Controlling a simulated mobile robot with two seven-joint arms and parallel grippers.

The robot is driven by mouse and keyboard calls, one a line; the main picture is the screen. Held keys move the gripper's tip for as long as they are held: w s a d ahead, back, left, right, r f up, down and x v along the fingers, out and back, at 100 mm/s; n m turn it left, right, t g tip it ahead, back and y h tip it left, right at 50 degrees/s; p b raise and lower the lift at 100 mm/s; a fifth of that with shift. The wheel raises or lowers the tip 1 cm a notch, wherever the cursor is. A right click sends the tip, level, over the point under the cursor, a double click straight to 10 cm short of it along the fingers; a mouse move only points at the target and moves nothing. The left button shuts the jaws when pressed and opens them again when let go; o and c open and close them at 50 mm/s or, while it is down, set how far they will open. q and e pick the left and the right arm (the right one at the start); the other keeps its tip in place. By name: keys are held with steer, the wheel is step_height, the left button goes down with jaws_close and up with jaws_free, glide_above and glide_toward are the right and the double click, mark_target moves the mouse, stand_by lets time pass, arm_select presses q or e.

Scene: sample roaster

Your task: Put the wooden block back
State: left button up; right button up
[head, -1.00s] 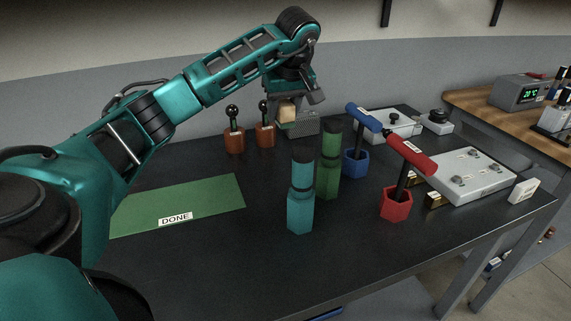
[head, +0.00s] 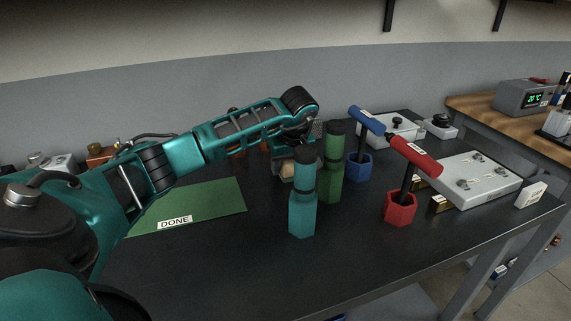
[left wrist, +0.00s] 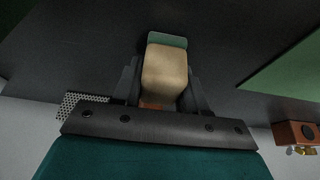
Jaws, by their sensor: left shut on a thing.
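The pale wooden block (head: 286,171) is between the fingers of my left gripper (head: 286,178), low over the black table behind the teal canister. The left wrist view shows the block (left wrist: 165,72) from above, with a dark finger on each side. A teal strip (left wrist: 167,39) shows at its far end; I cannot tell what it belongs to. The canister and my gripper hide part of the block in the head view, and I cannot tell whether it touches the table. My right gripper is in neither view.
The teal canister (head: 302,212) and green canister (head: 334,175) stand close by the gripper. Blue (head: 358,165) and red (head: 400,208) hexagonal holders with T-handles stand to the right. A green mat (head: 205,203) marked DONE lies left. The front of the table is clear.

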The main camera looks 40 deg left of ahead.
arm_select(q)
steer(key=shift+f, duration=0.1)
steer(key=o, duration=1)
steer(key=p+v, duration=0.1)
steer(key=v, duration=1.1)
steer(key=shift+s, duration=0.1)
